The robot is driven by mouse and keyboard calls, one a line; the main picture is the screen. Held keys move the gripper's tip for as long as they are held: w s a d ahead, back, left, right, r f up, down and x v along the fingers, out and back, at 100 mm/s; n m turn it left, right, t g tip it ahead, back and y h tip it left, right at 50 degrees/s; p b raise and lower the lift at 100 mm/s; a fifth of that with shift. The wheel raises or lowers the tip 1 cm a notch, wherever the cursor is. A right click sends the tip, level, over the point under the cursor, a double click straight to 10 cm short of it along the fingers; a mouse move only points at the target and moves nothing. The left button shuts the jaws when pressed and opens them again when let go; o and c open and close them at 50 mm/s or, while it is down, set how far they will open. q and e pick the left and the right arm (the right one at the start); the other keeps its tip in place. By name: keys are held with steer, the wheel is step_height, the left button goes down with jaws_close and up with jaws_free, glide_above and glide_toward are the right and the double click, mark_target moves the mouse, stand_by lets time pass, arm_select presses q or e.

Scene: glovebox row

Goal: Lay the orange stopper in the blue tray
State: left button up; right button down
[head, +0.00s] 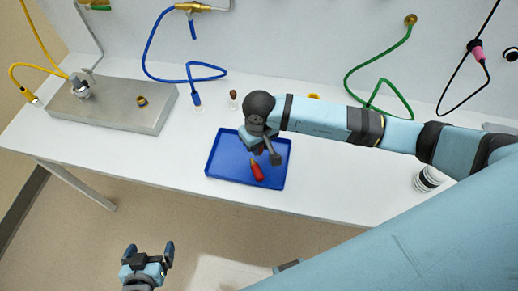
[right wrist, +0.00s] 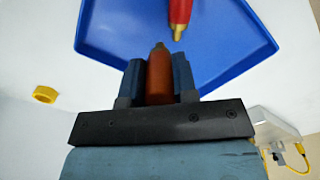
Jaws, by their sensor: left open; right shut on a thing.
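The orange stopper (right wrist: 159,78) is upright between the two fingers of my right gripper (right wrist: 159,82) in the right wrist view. In the head view my right gripper (head: 264,150) is over the upper right part of the blue tray (head: 222,163), and the stopper is mostly hidden. The tray also shows in the right wrist view (right wrist: 118,35), behind the fingers. I cannot tell whether the stopper touches the tray. My left gripper (head: 149,254) is open and empty, in front of the table.
A red piece with a brass tip (head: 256,172) lies in the tray; it also shows in the right wrist view (right wrist: 179,14). A metal plate unit (head: 105,112) stands at left. A yellow ring (right wrist: 45,94) lies beside the tray. Striped discs (head: 427,179) are at right.

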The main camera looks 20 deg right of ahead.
steer(key=shift+f, duration=1.75)
steer(key=shift+f, duration=0.2)
steer(key=c, duration=0.9)
jaws_free()
steer(key=shift+r, duration=0.2)
step_height(320, 180, up, 11)
steer(key=shift+r+b, duration=0.1)
steer(key=shift+b, duration=0.95)
steer(key=shift+r, duration=0.45)
